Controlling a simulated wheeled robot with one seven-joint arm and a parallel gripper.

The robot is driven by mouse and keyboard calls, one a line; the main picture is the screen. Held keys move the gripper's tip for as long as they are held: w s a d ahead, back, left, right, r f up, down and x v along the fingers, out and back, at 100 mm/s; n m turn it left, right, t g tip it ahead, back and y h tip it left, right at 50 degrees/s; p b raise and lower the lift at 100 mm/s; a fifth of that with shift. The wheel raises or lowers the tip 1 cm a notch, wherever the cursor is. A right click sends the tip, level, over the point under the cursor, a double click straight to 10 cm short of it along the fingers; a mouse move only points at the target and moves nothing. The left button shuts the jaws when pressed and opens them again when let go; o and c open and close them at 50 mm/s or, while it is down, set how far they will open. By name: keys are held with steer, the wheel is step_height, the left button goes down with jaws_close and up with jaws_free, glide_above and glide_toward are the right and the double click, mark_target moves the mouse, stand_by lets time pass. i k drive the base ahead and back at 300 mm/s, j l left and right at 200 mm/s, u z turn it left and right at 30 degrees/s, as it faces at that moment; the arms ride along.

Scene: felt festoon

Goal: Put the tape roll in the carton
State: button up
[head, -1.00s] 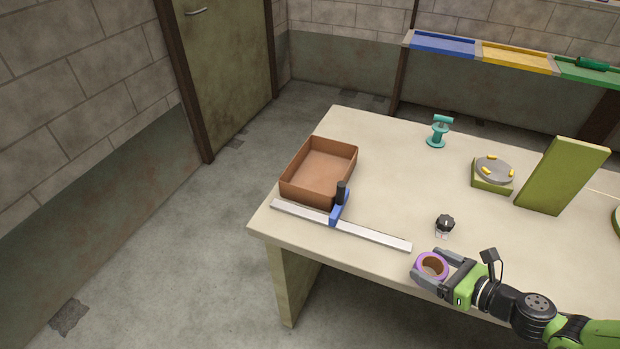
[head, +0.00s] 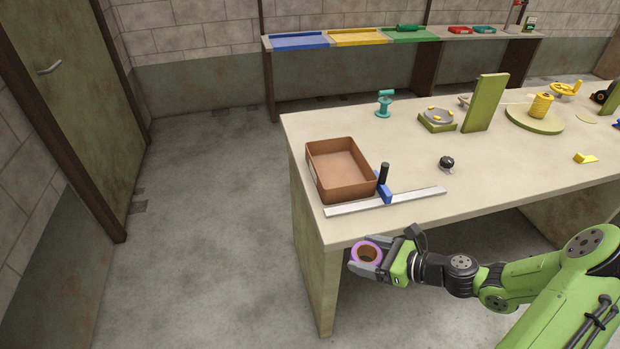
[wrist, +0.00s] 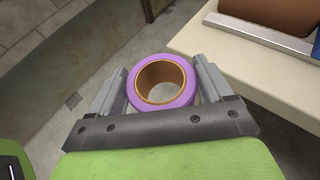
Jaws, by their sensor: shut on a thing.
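The tape roll (head: 365,251) is purple with a brown core. My gripper (head: 368,257) is shut on it, a finger on each side, and holds it in front of the table's near edge, off the tabletop. In the wrist view the tape roll (wrist: 161,82) sits between the two fingers with floor behind it. The carton (head: 340,170) is an open, empty brown box on the table's near left corner, beyond and to the left of my gripper. Part of the carton (wrist: 275,12) shows at the top right of the wrist view.
A metal bar clamp (head: 400,200) with a blue jaw and black handle lies along the carton's near side, between it and my gripper. A black knob (head: 446,162) stands on the table (head: 480,195). A teal spool-like object (head: 384,104) stands behind. Floor to the left is clear.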

mark_target(338, 176)
steer(key=i+j+z, duration=0.15)
steer(key=j, duration=0.35)
steer(key=i+j+z, duration=0.15)
steer(key=j, duration=0.35)
steer(key=i+j+z, duration=0.1)
steer(key=j, duration=0.4)
steer(key=i+j+z, duration=0.15)
steer(key=j, duration=0.35)
